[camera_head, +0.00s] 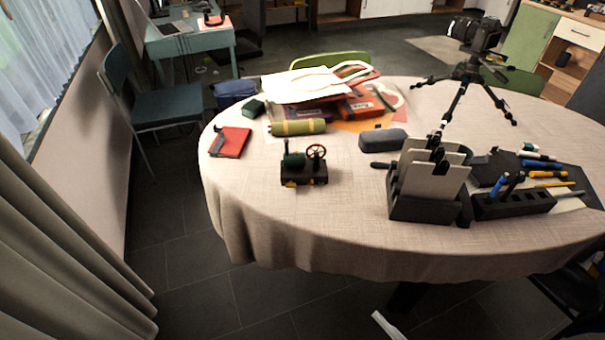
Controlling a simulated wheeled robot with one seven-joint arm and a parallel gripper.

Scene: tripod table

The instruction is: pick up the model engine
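The model engine (304,168) stands upright on the cream-clothed round table (270,218), near its front left edge. It has a dark base, a dark green boiler-like body and a reddish spoked wheel on its right side. Nothing touches it and its near side is fully visible. My gripper is not in view, so its state cannot be seen.
A red notebook (230,141) lies left of the engine and an olive roll (298,127) behind it. A grey case (382,140) and an upright card holder (428,187) are to its right. A camera tripod (466,79) stands further back. The cloth before the engine is clear.

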